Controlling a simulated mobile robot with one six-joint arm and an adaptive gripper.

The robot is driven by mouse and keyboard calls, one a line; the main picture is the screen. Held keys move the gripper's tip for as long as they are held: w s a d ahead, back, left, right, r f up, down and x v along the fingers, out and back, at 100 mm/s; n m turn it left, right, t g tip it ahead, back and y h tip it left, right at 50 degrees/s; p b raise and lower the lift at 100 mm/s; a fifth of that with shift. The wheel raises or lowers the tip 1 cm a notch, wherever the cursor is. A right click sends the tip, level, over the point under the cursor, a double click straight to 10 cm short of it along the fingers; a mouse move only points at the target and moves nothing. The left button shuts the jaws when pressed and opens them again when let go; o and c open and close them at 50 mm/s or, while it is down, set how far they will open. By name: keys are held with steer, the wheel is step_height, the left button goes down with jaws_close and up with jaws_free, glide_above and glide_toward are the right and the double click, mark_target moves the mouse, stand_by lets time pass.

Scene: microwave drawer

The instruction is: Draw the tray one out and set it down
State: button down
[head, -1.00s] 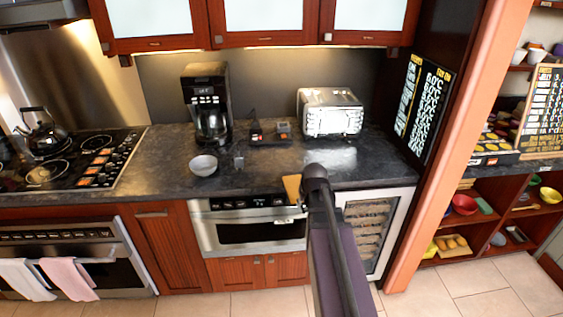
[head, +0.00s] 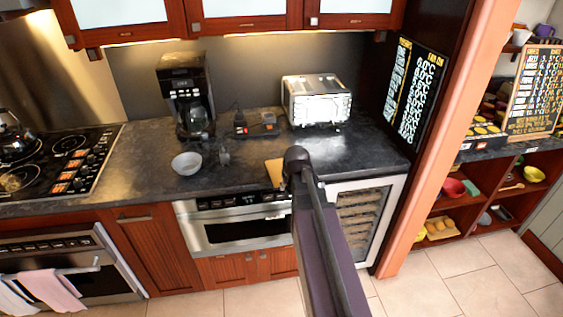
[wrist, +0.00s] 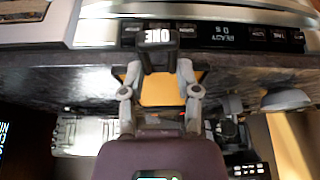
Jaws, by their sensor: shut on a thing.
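My gripper (wrist: 156,72) is shut on a black block marked ONE (wrist: 157,37), which looks like the handle of tray one. A flat tan piece (wrist: 158,90) shows between my fingers beyond the block; I cannot tell whether it joins it. In the head view the tan piece (head: 275,172) shows at the counter's front edge, just left of my gripper (head: 290,184), above the microwave drawer's right end.
The counter (head: 130,180) holds a bowl (head: 187,163), a coffee maker (head: 185,95), small dark items (head: 255,125) and a toaster (head: 316,100). A stove top (head: 55,160) is at left. A wooden post (head: 440,140) stands at right. The counter's middle front is clear.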

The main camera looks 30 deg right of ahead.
steer(key=shift+w, duration=0.1)
steer(key=w+d, duration=0.1)
steer(key=w, duration=0.3)
steer(key=w+d+n, duration=0.1)
steer(key=w+d, duration=0.1)
steer(key=w, duration=0.3)
steer(key=w+d+f+n+b, duration=0.1)
steer(key=w+d, duration=0.1)
steer(key=w, duration=0.2)
steer(key=shift+w+y, duration=0.35)
steer(key=shift+y, duration=0.05)
steer(key=shift+f, duration=0.15)
steer(key=shift+f+b, duration=1.65)
steer(key=shift+b, duration=0.15)
steer(key=shift+c, duration=1.3)
jaws_free()
steer(key=shift+r, duration=0.15)
